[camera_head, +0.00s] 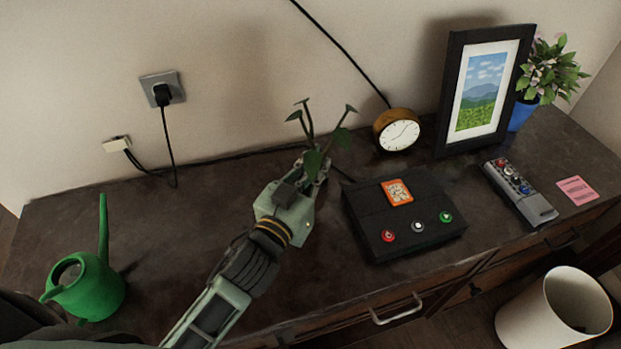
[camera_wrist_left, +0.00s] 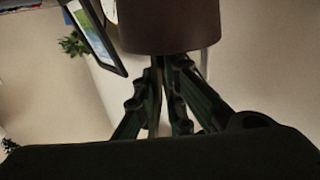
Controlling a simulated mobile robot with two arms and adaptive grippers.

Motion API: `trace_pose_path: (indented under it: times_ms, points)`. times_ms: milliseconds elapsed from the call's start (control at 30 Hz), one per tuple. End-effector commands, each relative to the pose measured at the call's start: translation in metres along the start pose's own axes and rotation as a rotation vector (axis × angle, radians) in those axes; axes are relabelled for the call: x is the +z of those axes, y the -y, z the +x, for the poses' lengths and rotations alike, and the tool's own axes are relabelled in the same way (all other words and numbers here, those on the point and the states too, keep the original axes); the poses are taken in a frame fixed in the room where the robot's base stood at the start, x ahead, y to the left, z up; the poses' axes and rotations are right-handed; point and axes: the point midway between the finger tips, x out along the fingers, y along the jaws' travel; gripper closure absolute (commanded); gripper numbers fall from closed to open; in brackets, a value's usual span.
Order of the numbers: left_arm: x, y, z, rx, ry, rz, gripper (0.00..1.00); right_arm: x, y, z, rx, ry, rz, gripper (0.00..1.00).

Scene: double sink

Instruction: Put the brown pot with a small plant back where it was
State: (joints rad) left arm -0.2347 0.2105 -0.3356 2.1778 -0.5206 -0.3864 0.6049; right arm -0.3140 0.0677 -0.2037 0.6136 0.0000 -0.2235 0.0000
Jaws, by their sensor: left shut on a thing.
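The small plant (camera_head: 310,122) shows its thin stems and green leaves above my left gripper (camera_head: 316,166) in the head view, near the middle of the cabinet top. Its pot is hidden behind the gripper there. In the left wrist view the brown pot (camera_wrist_left: 170,28) fills the top middle, at the ends of the fingers of my left gripper (camera_wrist_left: 168,68). The left gripper is shut on the pot. I cannot tell whether the pot touches the cabinet top. My right gripper is not in view.
A black box with buttons (camera_head: 405,222) and a round clock (camera_head: 397,131) are right of the gripper. A green watering can (camera_head: 92,290) is at left. The dark cabinet top (camera_head: 170,225) is clear between.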

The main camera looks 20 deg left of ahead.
Motion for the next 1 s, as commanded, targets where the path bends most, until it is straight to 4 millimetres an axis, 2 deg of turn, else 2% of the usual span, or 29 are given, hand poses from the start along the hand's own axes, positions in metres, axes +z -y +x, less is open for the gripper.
trace_pose_path:
  times_ms: [100,200,333,500,933,967,1000]
  points:
    - [0.009,0.016,0.004,0.001,-0.002,0.001,1.0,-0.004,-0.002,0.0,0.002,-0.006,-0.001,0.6]
    - [0.012,0.021,0.005,0.002,-0.004,0.0,1.0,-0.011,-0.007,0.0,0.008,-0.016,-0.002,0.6]
    - [0.028,0.023,0.005,-0.001,-0.001,-0.002,1.0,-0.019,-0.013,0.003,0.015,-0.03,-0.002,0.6]
    - [0.051,0.022,0.005,0.0,-0.001,-0.002,1.0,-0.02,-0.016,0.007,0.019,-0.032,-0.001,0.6]
    - [0.057,0.022,0.005,0.002,-0.003,-0.001,1.0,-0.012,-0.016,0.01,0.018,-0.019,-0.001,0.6]
    - [0.057,0.022,0.004,0.001,0.0,-0.001,0.88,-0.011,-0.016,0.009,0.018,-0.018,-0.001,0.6]
    - [0.057,0.022,0.004,0.001,0.0,-0.001,0.84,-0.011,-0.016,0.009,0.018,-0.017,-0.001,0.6]
